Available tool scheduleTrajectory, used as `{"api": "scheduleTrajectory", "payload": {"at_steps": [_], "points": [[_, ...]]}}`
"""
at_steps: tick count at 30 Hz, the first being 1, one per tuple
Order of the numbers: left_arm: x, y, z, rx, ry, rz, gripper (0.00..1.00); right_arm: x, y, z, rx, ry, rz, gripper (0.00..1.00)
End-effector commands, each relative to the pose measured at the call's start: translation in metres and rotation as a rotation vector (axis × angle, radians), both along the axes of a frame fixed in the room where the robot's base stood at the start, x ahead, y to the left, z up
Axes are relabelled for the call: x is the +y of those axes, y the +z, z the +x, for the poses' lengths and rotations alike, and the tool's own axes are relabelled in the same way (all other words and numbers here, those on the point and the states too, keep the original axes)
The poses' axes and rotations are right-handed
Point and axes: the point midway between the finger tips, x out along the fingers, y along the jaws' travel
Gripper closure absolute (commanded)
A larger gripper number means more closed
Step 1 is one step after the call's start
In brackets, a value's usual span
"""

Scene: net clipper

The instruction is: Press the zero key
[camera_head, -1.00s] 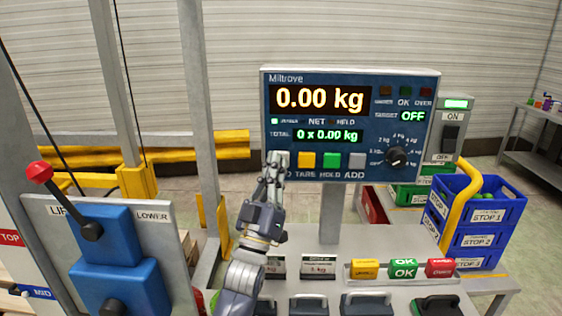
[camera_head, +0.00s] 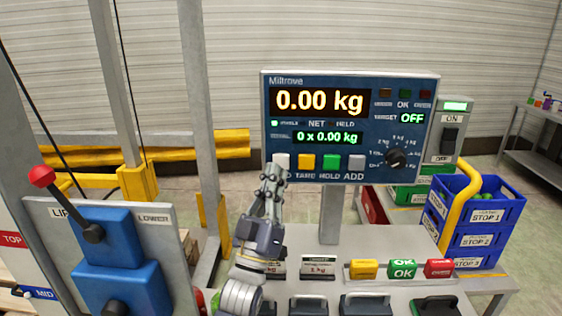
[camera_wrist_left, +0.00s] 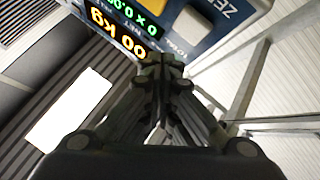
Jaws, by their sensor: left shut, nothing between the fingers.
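The zero key (camera_head: 281,161) is the white leftmost key in the row under the blue scale panel's displays. In the left wrist view the white key (camera_wrist_left: 190,25) shows near the top, beside part of a "ZE" label. My left gripper (camera_head: 271,172) is shut and empty, with its fingertips just below and slightly left of the key in the head view. It covers part of the label. Its shut fingers (camera_wrist_left: 160,65) also show in the left wrist view. I cannot tell whether they touch the panel. The main display (camera_head: 319,101) reads 0.00 kg. My right gripper is not in view.
Yellow (camera_head: 306,161), green (camera_head: 331,162) and grey (camera_head: 356,163) keys sit close to the right. A dial (camera_head: 396,157) is farther right. Lever controls (camera_head: 105,235) stand at left. Several handled blocks (camera_head: 366,304) and coloured buttons (camera_head: 402,268) are on the bench below.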

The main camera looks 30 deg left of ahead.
Motion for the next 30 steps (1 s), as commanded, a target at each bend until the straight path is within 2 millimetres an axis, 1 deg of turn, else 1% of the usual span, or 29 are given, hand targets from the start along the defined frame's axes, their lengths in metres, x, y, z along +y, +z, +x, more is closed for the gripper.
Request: {"api": "scheduleTrajectory", "payload": {"at_steps": [4, 9, 30], "points": [[-0.008, 0.000, -0.012, 0.001, -0.001, -0.001, 1.00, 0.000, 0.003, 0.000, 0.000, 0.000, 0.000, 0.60], [-0.012, 0.000, -0.019, 0.000, -0.001, -0.001, 1.00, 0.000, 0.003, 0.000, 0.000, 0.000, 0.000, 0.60], [-0.012, 0.000, -0.019, 0.000, 0.000, 0.000, 1.00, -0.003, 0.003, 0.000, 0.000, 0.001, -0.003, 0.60]]}}
